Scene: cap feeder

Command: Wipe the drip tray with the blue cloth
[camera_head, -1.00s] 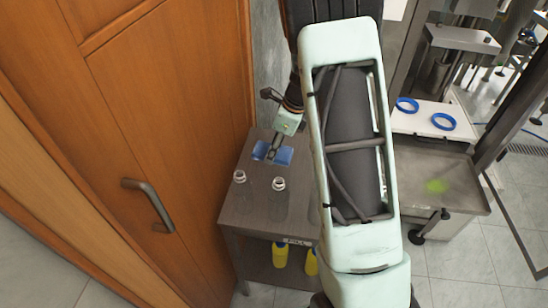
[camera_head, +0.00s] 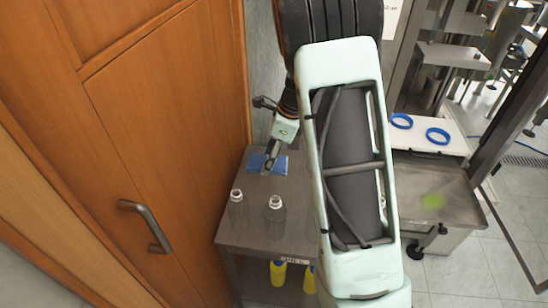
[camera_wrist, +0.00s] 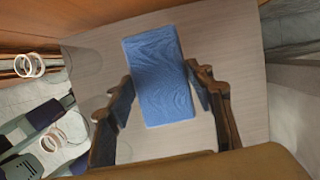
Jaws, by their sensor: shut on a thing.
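The blue cloth (camera_head: 282,167) is at the back of the small steel table in the head view. It also shows in the wrist view (camera_wrist: 158,75) as a flat blue rectangle between my fingers. My gripper (camera_head: 270,163) reaches down over it and is shut on it; whether the cloth is clear of the tabletop I cannot tell. In the wrist view my gripper's fingers (camera_wrist: 165,95) stand on either side of the cloth. The drip tray (camera_head: 462,188) is the steel tray at the right, with a green patch (camera_head: 433,202) on it.
Two clear bottles (camera_head: 236,212) (camera_head: 275,220) stand on the table (camera_head: 255,238) in front of the cloth. Yellow bottles (camera_head: 278,273) are on its lower shelf. Blue rings (camera_head: 438,136) lie on a white surface behind the tray. A wooden door (camera_head: 165,130) is close on the left.

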